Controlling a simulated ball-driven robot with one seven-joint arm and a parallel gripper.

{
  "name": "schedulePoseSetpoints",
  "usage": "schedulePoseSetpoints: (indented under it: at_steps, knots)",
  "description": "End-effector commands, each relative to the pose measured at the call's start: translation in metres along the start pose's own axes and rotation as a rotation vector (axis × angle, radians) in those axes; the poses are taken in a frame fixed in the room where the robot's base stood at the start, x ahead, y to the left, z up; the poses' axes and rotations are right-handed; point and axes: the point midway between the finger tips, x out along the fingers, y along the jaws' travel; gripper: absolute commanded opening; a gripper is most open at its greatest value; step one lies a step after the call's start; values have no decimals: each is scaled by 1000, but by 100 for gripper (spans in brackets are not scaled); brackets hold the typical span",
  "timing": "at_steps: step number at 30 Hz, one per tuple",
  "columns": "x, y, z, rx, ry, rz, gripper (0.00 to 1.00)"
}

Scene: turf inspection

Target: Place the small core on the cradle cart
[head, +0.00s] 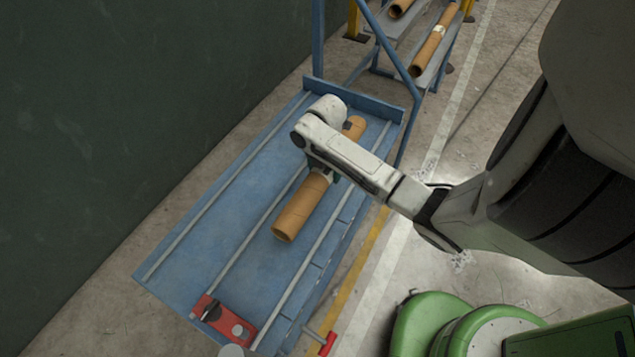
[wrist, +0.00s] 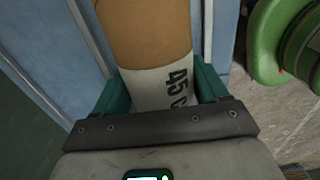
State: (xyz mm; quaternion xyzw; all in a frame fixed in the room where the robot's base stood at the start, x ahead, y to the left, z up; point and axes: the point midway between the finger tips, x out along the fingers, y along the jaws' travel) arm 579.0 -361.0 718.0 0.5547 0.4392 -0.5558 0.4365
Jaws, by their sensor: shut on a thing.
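The small core is a brown cardboard tube (head: 299,210) with a white label band. It lies lengthwise over the blue cart bed (head: 232,205), between the raised grey rails. My gripper (head: 322,174) is shut around its middle from above. My arm hides part of the tube.
A red clamp-like block (head: 222,322) sits at the cart's near end. A blue end board (head: 362,100) and uprights stand at its far end. Behind is a rack with other brown tubes (head: 428,55). A dark wall (head: 120,90) runs along the left.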

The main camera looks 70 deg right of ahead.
Motion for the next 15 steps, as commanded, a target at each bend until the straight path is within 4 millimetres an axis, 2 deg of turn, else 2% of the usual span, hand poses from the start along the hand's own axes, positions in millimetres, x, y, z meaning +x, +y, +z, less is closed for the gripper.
schedulePoseSetpoints:
  at_steps: [3, 8, 15]
  knots:
    - [12, 7, -7, -1, -2, -1, 23]
    - [20, 11, -12, -1, -2, 0, 23]
    - [50, 14, -15, 0, -4, -2, 23]
